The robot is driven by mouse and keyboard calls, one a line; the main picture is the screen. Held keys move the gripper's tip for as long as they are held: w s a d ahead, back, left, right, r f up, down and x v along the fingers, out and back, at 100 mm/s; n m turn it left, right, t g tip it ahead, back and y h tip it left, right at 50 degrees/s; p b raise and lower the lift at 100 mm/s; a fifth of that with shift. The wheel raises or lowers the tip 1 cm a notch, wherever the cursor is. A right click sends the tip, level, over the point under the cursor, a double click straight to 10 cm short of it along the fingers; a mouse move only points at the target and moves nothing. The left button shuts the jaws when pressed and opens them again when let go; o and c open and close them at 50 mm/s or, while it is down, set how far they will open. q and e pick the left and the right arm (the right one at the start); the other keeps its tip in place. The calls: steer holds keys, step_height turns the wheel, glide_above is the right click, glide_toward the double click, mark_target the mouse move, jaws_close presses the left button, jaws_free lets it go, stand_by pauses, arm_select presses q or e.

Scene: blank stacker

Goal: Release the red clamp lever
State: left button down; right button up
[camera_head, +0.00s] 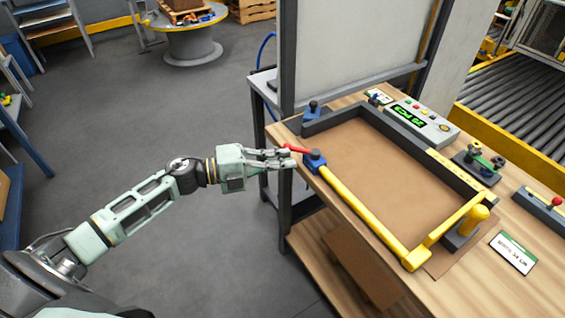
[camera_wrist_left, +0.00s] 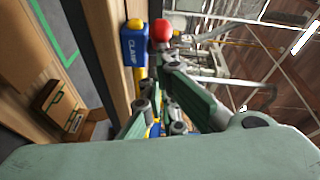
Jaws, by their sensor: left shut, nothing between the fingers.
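The red clamp lever (camera_head: 298,149) sticks out to the left from a blue clamp (camera_head: 315,161) at the left edge of the yellow and grey frame. My left gripper (camera_head: 287,157) is shut and empty, with its fingertips close beside the lever's outer end. I cannot tell whether they touch it. In the left wrist view the lever's red rounded end (camera_wrist_left: 161,30) shows beyond the fingers (camera_wrist_left: 160,88), next to the blue clamp body (camera_wrist_left: 133,46) marked "CLAMP". My right gripper is not in view.
The frame surrounds a brown sheet (camera_head: 385,165) on the wooden bench. A grey control box (camera_head: 422,122) stands behind it, and a yellow post (camera_head: 473,220) at its right corner. Another blue part (camera_head: 313,108) sits at the back left corner. Open floor lies left of the bench.

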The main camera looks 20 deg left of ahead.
arm_select(q)
steer(key=shift+w+a, duration=0.15)
steer(key=shift+w+a+r, duration=0.1)
steer(key=shift+a, duration=0.05)
stand_by(0.5)
